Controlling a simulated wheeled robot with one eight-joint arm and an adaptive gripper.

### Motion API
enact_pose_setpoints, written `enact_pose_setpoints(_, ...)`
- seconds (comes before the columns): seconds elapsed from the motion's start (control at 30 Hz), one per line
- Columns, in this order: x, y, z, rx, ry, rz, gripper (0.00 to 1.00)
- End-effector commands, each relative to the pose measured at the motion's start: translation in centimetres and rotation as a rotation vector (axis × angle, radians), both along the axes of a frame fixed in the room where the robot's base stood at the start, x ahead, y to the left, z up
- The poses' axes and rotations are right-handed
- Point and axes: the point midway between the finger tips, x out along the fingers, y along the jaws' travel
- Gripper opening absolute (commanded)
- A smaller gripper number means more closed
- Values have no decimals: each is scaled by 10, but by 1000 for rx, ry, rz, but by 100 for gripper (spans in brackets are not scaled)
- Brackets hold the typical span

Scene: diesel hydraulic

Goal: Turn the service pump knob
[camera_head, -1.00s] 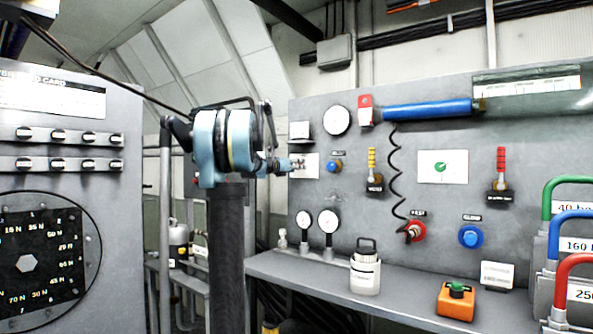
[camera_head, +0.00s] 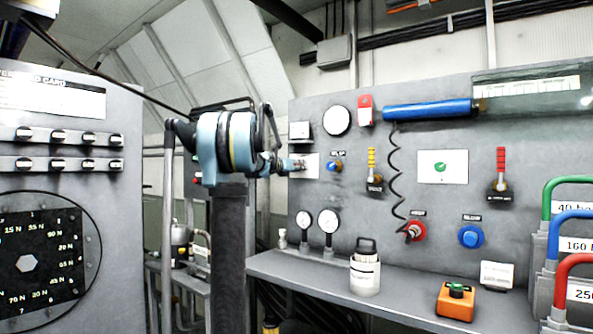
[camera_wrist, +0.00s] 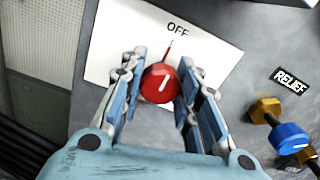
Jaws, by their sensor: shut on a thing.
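The service pump knob is a red round knob (camera_wrist: 160,83) with a white mark, on a white plate (camera_wrist: 118,43) fixed to the grey panel. In the wrist view a thin red pointer on it reaches up toward the word OFF. My gripper (camera_wrist: 160,88) has its two blue fingers on either side of the knob and is shut on it. In the head view my gripper (camera_head: 292,166) meets the same white plate (camera_head: 311,172) at the panel's left end; there the knob is hidden by the gripper.
A blue relief knob (camera_wrist: 288,138) with brass fittings sits to the right of the plate; it also shows in the head view (camera_head: 334,166). A shelf (camera_head: 300,275) below holds a bottle (camera_head: 365,272) and an orange box (camera_head: 456,301). Gauges (camera_head: 328,221) stand below the gripper.

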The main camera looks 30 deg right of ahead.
Motion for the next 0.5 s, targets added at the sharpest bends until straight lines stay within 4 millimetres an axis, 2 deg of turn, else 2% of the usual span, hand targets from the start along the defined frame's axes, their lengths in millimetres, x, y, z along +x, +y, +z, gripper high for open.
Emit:
enact_pose_setpoints(0.27,2,1,0,33,-81,4,6)
enact_pose_setpoints(0.5,2,1,0,105,-252,4,6)
